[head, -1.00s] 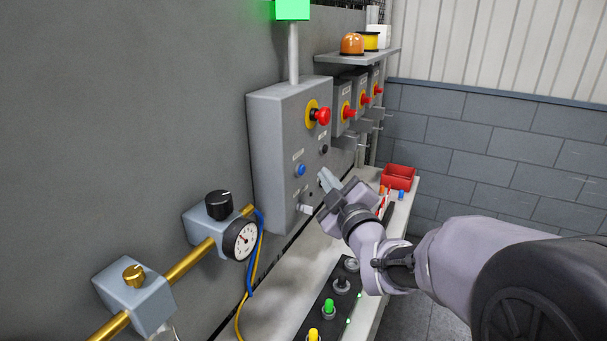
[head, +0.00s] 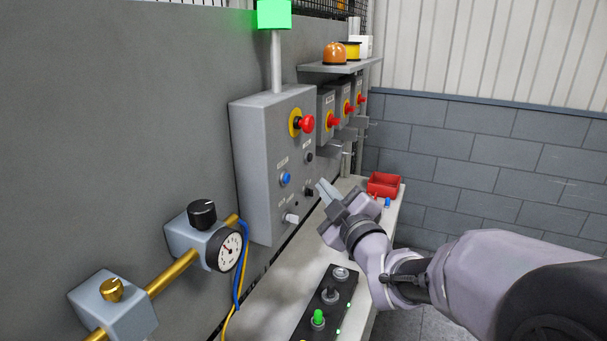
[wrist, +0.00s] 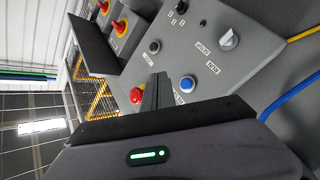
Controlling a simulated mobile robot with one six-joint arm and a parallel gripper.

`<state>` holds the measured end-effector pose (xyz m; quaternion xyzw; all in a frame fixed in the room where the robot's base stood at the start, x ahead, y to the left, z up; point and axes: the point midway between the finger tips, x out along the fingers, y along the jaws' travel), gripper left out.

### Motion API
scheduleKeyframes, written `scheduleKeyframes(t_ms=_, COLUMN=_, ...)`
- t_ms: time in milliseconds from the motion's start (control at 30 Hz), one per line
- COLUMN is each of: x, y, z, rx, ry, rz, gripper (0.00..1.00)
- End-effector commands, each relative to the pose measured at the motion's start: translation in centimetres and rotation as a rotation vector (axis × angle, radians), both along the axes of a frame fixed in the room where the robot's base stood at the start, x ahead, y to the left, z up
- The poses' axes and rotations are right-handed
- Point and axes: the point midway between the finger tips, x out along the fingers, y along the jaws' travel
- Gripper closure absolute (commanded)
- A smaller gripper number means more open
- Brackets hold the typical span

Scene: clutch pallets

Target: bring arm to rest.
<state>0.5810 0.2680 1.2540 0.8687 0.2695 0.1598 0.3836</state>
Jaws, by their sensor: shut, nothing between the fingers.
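My gripper (head: 323,190) is shut and empty. In the head view its fingertips are in front of the lower right part of the grey control box (head: 255,165), close to its face; I cannot tell the exact gap. The box carries a red emergency button (head: 306,124) on a yellow ring, a blue button (head: 286,179), a black button (head: 309,157) and a pale switch knob (head: 291,218). In the wrist view the shut fingers (wrist: 157,90) point toward the box face, between the red button (wrist: 137,95) and the blue button (wrist: 187,84).
A bench (head: 262,290) runs below the box, with a button strip (head: 325,305) and a red bin (head: 384,185). Left are a gauge (head: 229,251) and brass pipe (head: 172,275). Smaller red-knob boxes (head: 327,105) and a shelf (head: 345,68) stand behind. Space right of the bench is open.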

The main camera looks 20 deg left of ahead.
Motion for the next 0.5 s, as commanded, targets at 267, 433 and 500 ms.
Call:
scheduleKeyframes(t_ms=267, x=-1.3, y=-8.9, z=0.7, rx=0.119, ry=0.283, rz=-0.24, gripper=1.0)
scheduleKeyframes(t_ms=433, x=-10.6, y=-20.1, z=-2.8, rx=0.396, ry=0.759, rz=-0.593, gripper=1.0)
scheduleKeyframes(t_ms=500, x=-15.8, y=-22.6, z=-4.9, rx=0.525, ry=0.94, rz=-0.713, gripper=1.0)
